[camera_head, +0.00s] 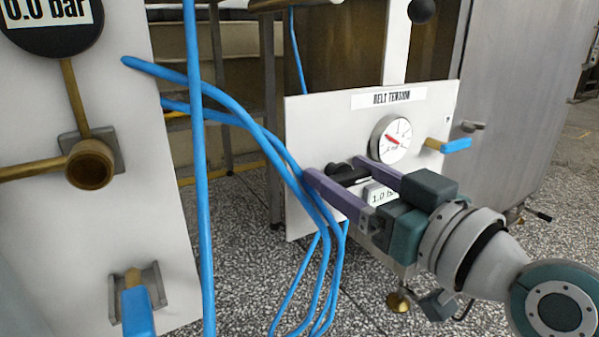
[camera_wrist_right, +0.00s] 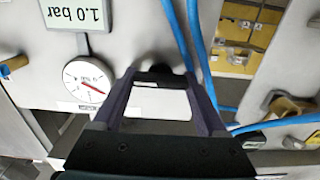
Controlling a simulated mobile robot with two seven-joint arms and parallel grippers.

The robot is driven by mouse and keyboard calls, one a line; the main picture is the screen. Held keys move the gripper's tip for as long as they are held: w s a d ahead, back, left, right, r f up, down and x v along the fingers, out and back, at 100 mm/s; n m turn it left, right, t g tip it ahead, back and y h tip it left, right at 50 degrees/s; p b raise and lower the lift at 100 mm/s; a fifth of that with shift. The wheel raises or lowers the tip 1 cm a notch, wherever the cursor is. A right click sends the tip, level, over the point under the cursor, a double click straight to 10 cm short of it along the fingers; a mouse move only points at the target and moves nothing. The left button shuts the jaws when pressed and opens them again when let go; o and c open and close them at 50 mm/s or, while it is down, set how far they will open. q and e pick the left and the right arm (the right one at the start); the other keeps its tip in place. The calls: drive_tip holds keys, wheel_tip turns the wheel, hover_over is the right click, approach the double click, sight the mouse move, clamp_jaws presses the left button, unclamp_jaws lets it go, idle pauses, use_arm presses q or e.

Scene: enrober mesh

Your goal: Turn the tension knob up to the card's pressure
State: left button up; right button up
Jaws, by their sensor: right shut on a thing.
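The tension knob (camera_head: 343,172) is dark and sits on the white BELT TENSION panel (camera_head: 310,130). My right gripper (camera_head: 337,170) is shut on it, with one purple finger on each side. The wrist view shows the dark knob (camera_wrist_right: 160,78) between the fingertips (camera_wrist_right: 160,74). The card (camera_head: 380,194) is partly hidden behind the gripper; in the wrist view the card (camera_wrist_right: 80,14) reads 1.0 bar. The round white gauge (camera_head: 390,138) with a red needle is above and right of the knob; its scale is too small to read. My left gripper is out of view.
Blue hoses (camera_head: 235,115) hang just left of the right gripper. A blue-handled lever (camera_head: 455,145) sticks out right of the gauge. A nearer white panel (camera_head: 120,225) at left carries brass pipes, a dark 0.0 bar display (camera_head: 52,22) and a blue handle (camera_head: 137,310).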

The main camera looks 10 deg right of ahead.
drive_tip(key=shift+m, duration=0.3)
drive_tip(key=m+p, duration=0.1)
drive_tip(key=m, duration=0.1)
drive_tip(key=shift+d+m, duration=0.1)
drive_tip(key=shift+m, duration=1.6)
drive_tip(key=o, duration=1.3)
